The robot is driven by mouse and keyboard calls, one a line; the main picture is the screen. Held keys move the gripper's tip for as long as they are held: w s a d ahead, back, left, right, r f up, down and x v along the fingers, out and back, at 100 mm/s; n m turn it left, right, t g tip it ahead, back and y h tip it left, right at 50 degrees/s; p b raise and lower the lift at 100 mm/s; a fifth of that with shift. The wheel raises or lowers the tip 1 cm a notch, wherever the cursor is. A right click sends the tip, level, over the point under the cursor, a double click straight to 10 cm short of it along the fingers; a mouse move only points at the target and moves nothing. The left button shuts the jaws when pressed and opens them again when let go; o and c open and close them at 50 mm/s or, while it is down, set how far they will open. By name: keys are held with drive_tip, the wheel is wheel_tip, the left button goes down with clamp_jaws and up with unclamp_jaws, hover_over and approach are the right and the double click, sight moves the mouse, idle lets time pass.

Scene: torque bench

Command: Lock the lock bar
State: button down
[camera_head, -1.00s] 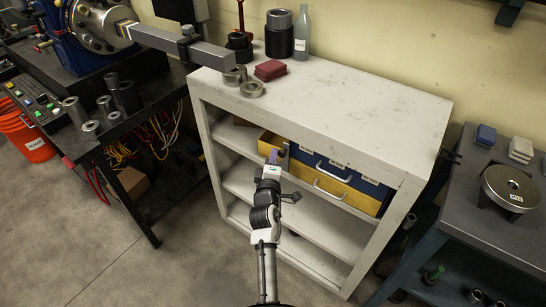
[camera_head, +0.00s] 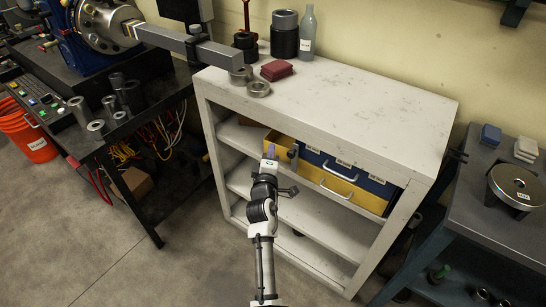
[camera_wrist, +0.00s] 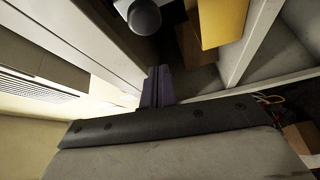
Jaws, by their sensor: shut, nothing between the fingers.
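A dark upright piece with a rounded end (camera_head: 293,153) sits at the left end of the drawer unit; it may be the lock bar or its handle, but I cannot tell surely. In the wrist view a grey round knob (camera_wrist: 144,16) shows at the top, perhaps the same part. The drawer unit has blue fronts (camera_head: 376,187) and a yellow lower drawer (camera_head: 368,199). My gripper (camera_head: 270,151) is shut and empty, just left of the dark piece and apart from it. Its purple fingers (camera_wrist: 157,88) are together in the wrist view, below the knob.
The white shelf unit (camera_head: 350,90) surrounds the drawers; its top board and uprights are close to my arm. Red blocks (camera_head: 276,70) and metal rings (camera_head: 258,88) lie on top. A dark bench (camera_head: 480,205) stands right. Floor in front is clear.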

drive_tip(key=s+a+b, duration=0.1)
drive_tip(key=s+b, duration=0.1)
drive_tip(key=s, duration=0.8)
drive_tip(key=shift+f, duration=0.3)
